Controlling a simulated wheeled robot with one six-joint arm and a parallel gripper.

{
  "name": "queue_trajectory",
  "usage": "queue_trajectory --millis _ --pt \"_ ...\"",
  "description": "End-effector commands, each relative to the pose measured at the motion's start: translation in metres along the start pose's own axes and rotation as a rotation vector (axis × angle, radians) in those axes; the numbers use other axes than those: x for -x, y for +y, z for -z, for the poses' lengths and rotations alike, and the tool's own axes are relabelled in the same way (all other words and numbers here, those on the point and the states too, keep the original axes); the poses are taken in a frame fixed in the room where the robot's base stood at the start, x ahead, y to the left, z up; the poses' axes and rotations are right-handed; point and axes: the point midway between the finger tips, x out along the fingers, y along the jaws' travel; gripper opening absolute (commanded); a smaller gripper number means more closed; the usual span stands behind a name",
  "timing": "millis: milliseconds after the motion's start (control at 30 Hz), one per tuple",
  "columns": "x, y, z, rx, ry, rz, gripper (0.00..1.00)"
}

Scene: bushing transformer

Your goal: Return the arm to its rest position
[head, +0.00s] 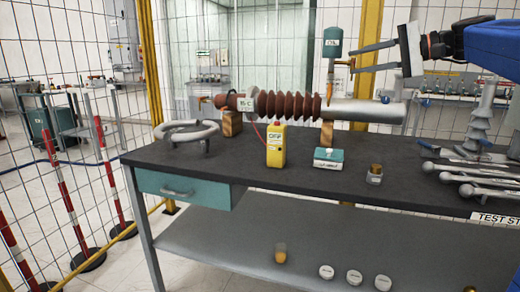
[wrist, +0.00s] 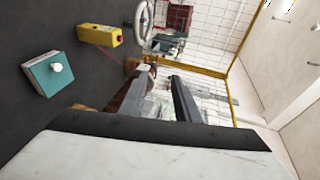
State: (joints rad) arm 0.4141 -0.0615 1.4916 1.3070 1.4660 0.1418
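My gripper (head: 351,60) is raised above the right part of the bench in the head view, pointing left. Its two fingers are apart, and nothing shows held between them; the open fingers also show in the wrist view (wrist: 163,73). The brown ribbed bushing (head: 290,105) lies horizontally below, on wooden blocks. My arm (head: 492,45) comes in from the upper right.
The dark bench (head: 240,165) carries a yellow meter (head: 276,145), a teal-and-white box (head: 328,157), a metal ring (head: 187,131), a small jar (head: 375,174) and grey tools (head: 480,170) at right. A mesh fence with a yellow post (head: 368,30) stands behind.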

Motion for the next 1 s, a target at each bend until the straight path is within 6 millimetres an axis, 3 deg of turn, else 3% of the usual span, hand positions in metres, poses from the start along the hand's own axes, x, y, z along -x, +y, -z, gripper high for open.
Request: queue_trajectory --millis 267,467,567,733,1000 --pt "-0.012 0.033 -0.032 0.01 0.012 -0.099 0.3" --pt "-0.021 0.075 -0.066 0.032 0.024 -0.215 0.3" --pt "-0.025 0.108 -0.092 0.054 0.03 -0.3 0.3" --pt "-0.022 0.182 -0.147 0.124 0.037 -0.485 0.3" --pt "0.006 0.306 -0.226 0.293 0.026 -0.769 0.3"
